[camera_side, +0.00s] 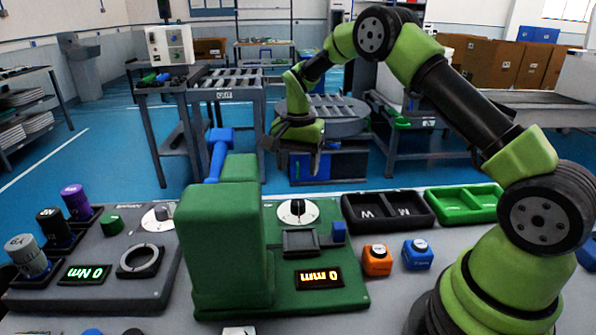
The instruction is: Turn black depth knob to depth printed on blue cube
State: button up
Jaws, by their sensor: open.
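The black depth knob (298,207) sits on a white dial on the green station, behind a dark rectangular recess. The station's display (318,279) reads 0 mm, upside down in the picture. A blue cube (417,255) with a pale top stands on the table right of the station; its print is too small to read. My gripper (293,160) hangs open and empty, well above the knob and apart from it, jaws pointing down.
An orange cube (377,260) stands beside the blue one. A tall green block with a blue handle (218,150) rises left of the knob. Black (388,210) and green (464,204) trays lie right. A grey station (100,265) with several cylinders and a 0 Nm display is left.

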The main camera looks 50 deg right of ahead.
aim_at(298, 201)
jog(key=n, duration=1.3)
jog(key=shift+w+d+f, duration=0.15)
jog(key=shift+d+f, duration=0.05)
jog(key=shift+d, duration=0.05)
jog(key=shift+n, duration=0.3)
jog(key=f, duration=0.9)
jog(key=shift+a+f, duration=0.2)
jog(key=shift+f, duration=0.2)
jog(key=c, duration=0.9)
